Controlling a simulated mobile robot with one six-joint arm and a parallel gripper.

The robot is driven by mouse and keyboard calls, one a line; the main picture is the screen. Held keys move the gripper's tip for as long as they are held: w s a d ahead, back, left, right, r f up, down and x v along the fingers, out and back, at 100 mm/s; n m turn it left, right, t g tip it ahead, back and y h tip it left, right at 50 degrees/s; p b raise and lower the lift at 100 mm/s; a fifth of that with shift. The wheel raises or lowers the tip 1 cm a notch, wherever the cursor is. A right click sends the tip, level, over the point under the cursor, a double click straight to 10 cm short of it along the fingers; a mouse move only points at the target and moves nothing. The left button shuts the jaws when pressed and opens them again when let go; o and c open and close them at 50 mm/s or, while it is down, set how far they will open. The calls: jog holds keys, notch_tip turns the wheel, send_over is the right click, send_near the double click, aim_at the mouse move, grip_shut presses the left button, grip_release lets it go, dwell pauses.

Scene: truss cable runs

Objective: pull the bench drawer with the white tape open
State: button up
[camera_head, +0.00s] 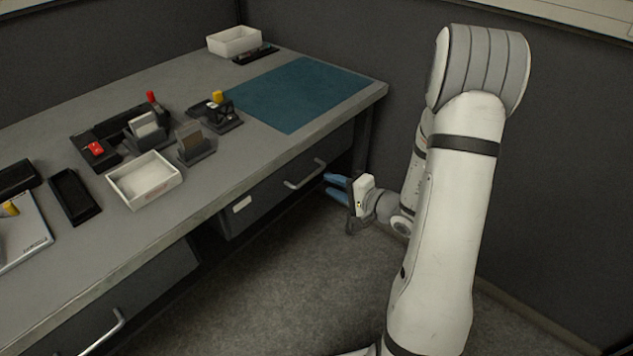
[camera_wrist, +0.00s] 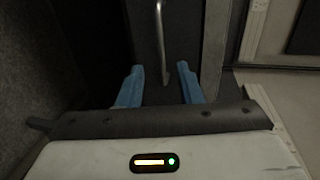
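The bench drawer with the white tape (camera_head: 262,203) is under the right part of the bench, its front level with the bench side. The white tape (camera_head: 242,204) is a small strip on the left of its front. A metal bar handle (camera_head: 304,175) sits on the right of the front; it also shows in the wrist view (camera_wrist: 163,45), upright in that picture. My gripper (camera_head: 333,185) has blue fingers and is just right of the handle, apart from it. In the wrist view my gripper (camera_wrist: 158,78) is open, with the handle's end in line with the gap between the fingers.
A second drawer with a bar handle (camera_head: 103,331) is at the lower left. On the bench top are a white tray (camera_head: 145,180), black holders, a blue mat (camera_head: 297,93) and a white box (camera_head: 234,41). The floor (camera_head: 285,270) before the drawer is clear.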

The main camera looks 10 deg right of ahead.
aim_at(312, 177)
jog(key=x, duration=0.6)
jog(key=shift+w+a, duration=0.2)
jog(key=shift+w, duration=0.1)
jog(key=shift+c, duration=0.4)
grip_shut()
